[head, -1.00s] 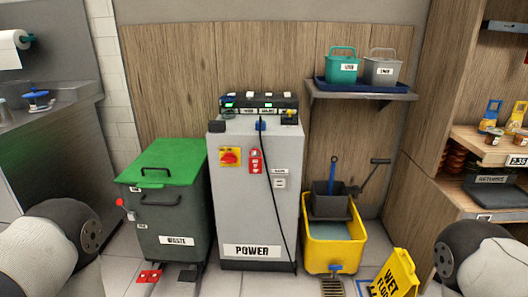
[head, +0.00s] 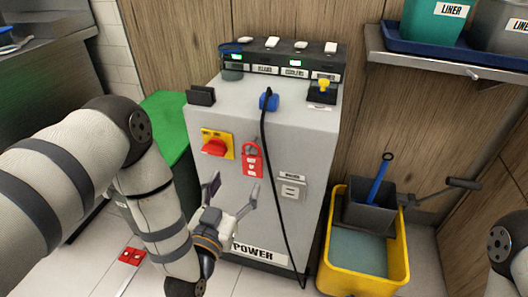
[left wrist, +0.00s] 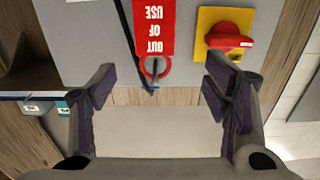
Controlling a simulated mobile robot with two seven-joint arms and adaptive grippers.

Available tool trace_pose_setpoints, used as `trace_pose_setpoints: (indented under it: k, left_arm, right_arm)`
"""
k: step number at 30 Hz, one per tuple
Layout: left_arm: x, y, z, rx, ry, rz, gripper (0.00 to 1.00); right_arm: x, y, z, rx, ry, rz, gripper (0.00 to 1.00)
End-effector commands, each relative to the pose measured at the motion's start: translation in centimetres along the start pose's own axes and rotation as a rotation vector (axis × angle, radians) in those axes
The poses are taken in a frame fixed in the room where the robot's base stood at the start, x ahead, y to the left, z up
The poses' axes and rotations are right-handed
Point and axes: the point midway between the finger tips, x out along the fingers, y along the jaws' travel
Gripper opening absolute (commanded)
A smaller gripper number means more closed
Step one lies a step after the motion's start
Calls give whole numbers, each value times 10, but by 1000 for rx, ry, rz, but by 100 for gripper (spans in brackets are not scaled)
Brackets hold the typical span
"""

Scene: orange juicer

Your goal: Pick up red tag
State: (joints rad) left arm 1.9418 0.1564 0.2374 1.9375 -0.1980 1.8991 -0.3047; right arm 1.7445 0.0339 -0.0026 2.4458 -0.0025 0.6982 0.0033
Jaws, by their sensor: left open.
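The red tag (head: 252,163) hangs on the front of the grey power cabinet (head: 220,222), just right of a red rotary switch on a yellow plate (head: 216,145). In the left wrist view the tag (left wrist: 153,28) appears upside down, reads "OUT OF USE", and has a red ring at its narrow end. My left gripper (head: 234,186) is open and empty in front of the cabinet, a little below the tag. In the wrist view its fingers (left wrist: 160,82) stand wide apart on either side of the tag's ring, not touching it. My right gripper is out of view.
A black cable (head: 268,180) hangs down the cabinet front, right of the tag. A yellow mop bucket (head: 338,277) stands to the right, and a green-lidded bin (head: 165,108) to the left, partly behind my left arm. A shelf (head: 430,68) is at upper right.

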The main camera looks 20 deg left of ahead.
Motion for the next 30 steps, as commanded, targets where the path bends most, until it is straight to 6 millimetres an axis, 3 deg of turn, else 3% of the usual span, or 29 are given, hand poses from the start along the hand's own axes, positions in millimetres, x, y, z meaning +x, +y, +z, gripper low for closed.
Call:
trace_pose_setpoints:
  k: [4,16,25,30]
  left_arm:
    - [34,0,0,-1,3,-1,70]
    - [98,8,-7,0,-1,0,70]
    - [108,9,-8,0,-3,1,70]
    - [108,9,-7,-1,-3,1,31]
  right_arm:
    - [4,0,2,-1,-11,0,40]
    - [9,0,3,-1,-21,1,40]
    - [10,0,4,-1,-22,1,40]
    - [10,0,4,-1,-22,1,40]
